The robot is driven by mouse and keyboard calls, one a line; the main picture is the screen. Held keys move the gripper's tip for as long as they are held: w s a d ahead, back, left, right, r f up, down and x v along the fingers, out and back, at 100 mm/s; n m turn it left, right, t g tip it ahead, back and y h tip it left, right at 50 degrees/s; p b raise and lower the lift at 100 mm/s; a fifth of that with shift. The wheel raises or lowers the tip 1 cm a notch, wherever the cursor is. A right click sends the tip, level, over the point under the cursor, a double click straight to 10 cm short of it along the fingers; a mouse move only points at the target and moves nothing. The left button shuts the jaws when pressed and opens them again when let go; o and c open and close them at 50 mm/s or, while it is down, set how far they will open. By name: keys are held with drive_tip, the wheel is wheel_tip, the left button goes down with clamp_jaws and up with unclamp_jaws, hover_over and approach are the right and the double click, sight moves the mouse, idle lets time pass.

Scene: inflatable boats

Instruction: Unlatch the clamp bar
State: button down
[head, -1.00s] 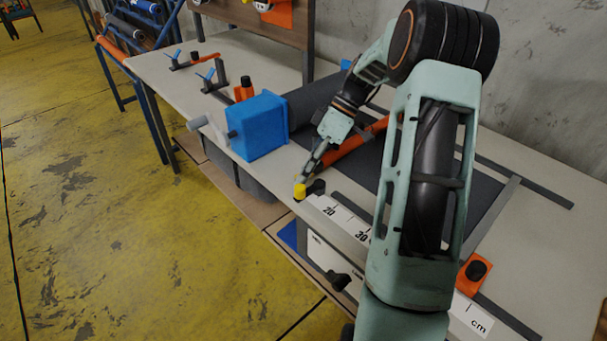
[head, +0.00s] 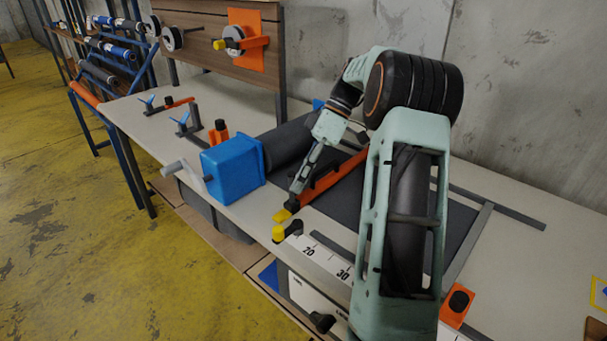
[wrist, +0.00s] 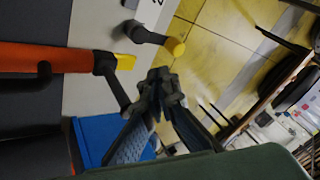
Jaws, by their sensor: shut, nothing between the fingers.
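The clamp bar (head: 335,178) is a long orange bar lying across the dark sheet on the table, with a black end piece and a yellow tab (head: 283,215) at its near end. Beside that end, at the table's front edge, is a black latch with a yellow knob (head: 279,233). My gripper (head: 292,203) is shut and empty, close by the tab. In the wrist view the bar (wrist: 45,57), tab (wrist: 125,61) and latch knob (wrist: 175,46) lie beyond my gripper (wrist: 160,85). Whether its tips touch the tab or end piece I cannot tell.
A blue box-shaped block (head: 232,172) with a grey handle stands left of the bar, by a dark roll. A ruler strip (head: 325,258) runs along the front edge. An orange clamp block (head: 457,306) sits at the right. My arm hides part of the sheet.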

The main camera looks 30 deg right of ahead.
drive_tip(key=shift+v, duration=1.25)
